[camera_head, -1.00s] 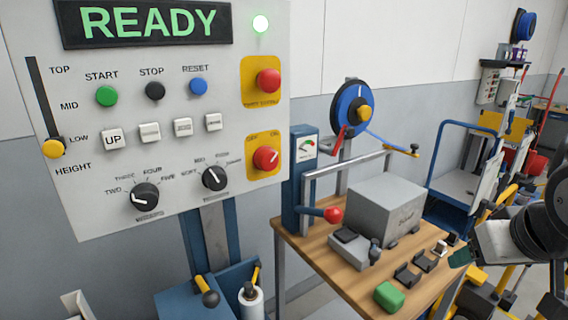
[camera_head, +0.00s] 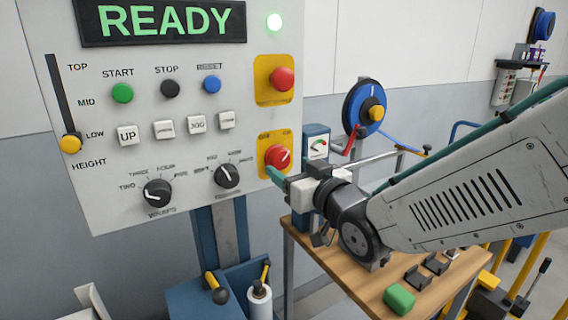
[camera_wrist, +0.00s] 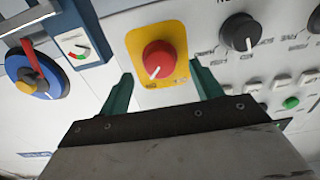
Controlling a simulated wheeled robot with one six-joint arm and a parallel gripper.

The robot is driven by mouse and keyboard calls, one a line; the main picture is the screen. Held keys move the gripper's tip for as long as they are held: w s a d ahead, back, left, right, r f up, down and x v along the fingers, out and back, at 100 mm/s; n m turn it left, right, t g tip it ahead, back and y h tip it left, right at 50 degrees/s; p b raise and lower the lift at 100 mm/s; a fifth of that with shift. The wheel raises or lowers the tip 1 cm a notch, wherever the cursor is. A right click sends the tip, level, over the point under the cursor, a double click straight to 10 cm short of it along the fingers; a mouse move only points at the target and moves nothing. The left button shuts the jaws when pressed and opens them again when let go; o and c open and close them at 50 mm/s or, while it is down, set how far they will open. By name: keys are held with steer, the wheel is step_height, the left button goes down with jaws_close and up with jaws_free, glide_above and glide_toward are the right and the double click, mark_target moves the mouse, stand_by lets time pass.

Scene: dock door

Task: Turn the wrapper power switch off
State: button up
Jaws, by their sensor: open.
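The wrapper power switch (camera_head: 278,157) is a red rotary knob on a yellow plate at the lower right of the grey control panel (camera_head: 110,210). OFF is printed at its upper left and ON at its upper right; its white mark points to the upper right, toward ON. In the wrist view the red knob (camera_wrist: 158,59) lies between and beyond the two green fingers of my gripper (camera_wrist: 162,88). My gripper (camera_head: 277,178) is open and empty, just in front of the switch and slightly below it in the head view. I cannot tell whether it touches the knob.
A red emergency button (camera_head: 282,79) sits above the switch. A black selector knob (camera_head: 227,174) is close on its left. The display (camera_head: 165,20) reads READY. A wooden workbench (camera_head: 350,295) with a green block (camera_head: 399,298) stands below my arm.

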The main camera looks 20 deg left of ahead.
mark_target(282, 161)
steer(key=shift+x, duration=1.9)
steer(key=c, duration=1)
